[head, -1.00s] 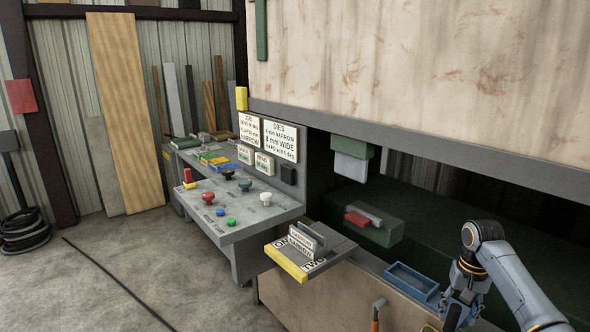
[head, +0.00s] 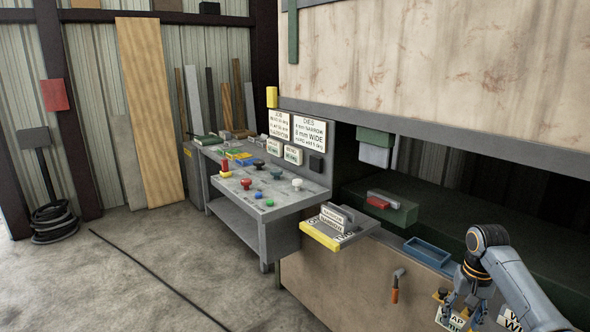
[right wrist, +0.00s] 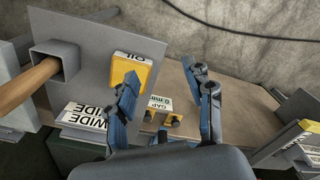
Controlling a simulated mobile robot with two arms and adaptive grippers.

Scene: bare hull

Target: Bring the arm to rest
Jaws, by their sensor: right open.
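My right arm comes in from the lower right of the head view. Its gripper (head: 466,308) points down in front of the press's beige lower front, by a labelled plate. In the right wrist view my right gripper (right wrist: 166,84) has its two blue-and-dark fingers spread wide with nothing held between them. Behind the fingers are a yellow "OIL" block (right wrist: 132,68) and a small white "GAP" card (right wrist: 163,103) with yellow clips. I cannot tell whether the fingers touch anything. My left gripper is not in view.
The press has a blue tray (head: 428,253), a yellow-edged shelf (head: 322,238) and an orange-handled tool (head: 395,290) close to my right arm. A grey control table (head: 265,190) with coloured knobs stands left. The concrete floor (head: 130,270) is mostly clear, with a dark cable across it.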

